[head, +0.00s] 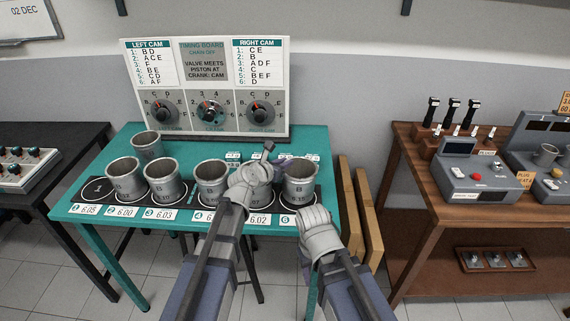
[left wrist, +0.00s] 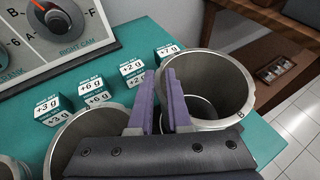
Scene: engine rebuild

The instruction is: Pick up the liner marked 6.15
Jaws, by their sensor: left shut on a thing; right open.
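A grey metal liner (head: 299,185), with a B and a number that looks like 6.15 on its side, stands at the right end of the row on the teal table, by card 6. My left gripper (head: 268,152) reaches in from its left. In the left wrist view its purple fingers (left wrist: 167,105) are shut on the near-left wall of this liner (left wrist: 225,85), one finger inside the rim. The liner looks upright; whether its base touches the table is hidden. My right gripper (head: 317,222) is open and empty in front of the table's right end.
Several other liners (head: 211,181) stand along the row, one partly behind my left gripper. One liner (head: 146,147) stands farther back. The timing board (head: 210,125) rises behind. Small weight blocks (left wrist: 132,73) lie beside the held liner. A brown bench (head: 420,185) stands at right.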

